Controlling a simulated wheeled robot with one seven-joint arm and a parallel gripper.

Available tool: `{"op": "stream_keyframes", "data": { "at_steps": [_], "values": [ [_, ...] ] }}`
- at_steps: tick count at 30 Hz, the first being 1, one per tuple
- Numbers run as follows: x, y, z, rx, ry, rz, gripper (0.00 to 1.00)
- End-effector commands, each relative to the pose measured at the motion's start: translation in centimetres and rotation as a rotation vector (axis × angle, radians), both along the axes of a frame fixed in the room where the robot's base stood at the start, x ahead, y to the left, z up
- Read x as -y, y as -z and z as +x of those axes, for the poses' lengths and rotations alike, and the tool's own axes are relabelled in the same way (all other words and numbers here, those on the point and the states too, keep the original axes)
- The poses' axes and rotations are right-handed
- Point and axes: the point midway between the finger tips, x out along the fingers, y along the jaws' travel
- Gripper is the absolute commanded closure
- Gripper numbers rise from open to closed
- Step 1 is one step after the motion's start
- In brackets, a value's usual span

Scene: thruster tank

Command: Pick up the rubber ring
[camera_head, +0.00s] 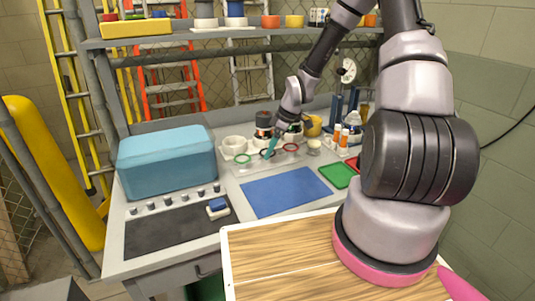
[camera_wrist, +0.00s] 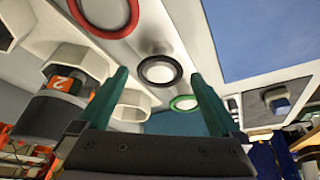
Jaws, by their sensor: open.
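The black ring (camera_wrist: 160,69), which looks like the rubber ring, lies flat on a pale tray around a small round centre. In the head view this ring (camera_head: 266,154) is partly covered by my gripper (camera_head: 271,147). In the wrist view my gripper (camera_wrist: 160,75) is open, with its two teal fingers apart and the black ring showing between their tips. I see nothing held. A red ring (camera_wrist: 134,22) and a green ring (camera_wrist: 184,102) lie on either side of it; they also show in the head view, red (camera_head: 291,147) and green (camera_head: 243,159).
White hexagonal holders (camera_head: 234,144) and a dark can with an orange label (camera_wrist: 62,85) stand close behind the rings. A blue mat (camera_head: 285,192) lies in front, clear. A blue case (camera_head: 167,163) stands left; small bottles (camera_head: 340,137) stand right. A shelf (camera_head: 200,36) runs above.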

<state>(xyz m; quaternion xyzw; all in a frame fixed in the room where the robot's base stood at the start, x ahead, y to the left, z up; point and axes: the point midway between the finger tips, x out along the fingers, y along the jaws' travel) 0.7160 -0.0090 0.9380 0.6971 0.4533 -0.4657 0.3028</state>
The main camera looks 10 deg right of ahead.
Motion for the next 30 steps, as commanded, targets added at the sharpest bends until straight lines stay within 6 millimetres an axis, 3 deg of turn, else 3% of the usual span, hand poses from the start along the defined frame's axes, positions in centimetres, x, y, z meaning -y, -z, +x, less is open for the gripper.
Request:
{"op": "stream_keyframes", "data": {
  "at_steps": [5,6,12,22,30],
  "values": [
    [0.0,0.0,0.0,0.000,0.001,0.000,0.00],
    [0.0,0.0,0.0,0.000,0.000,0.000,0.04],
    [0.0,0.0,0.0,0.000,0.000,0.000,0.80],
    [0.0,-0.6,0.1,0.002,0.001,-0.001,0.81],
    [0.1,-5.7,0.1,0.004,0.002,-0.002,0.81]
  ]
}}
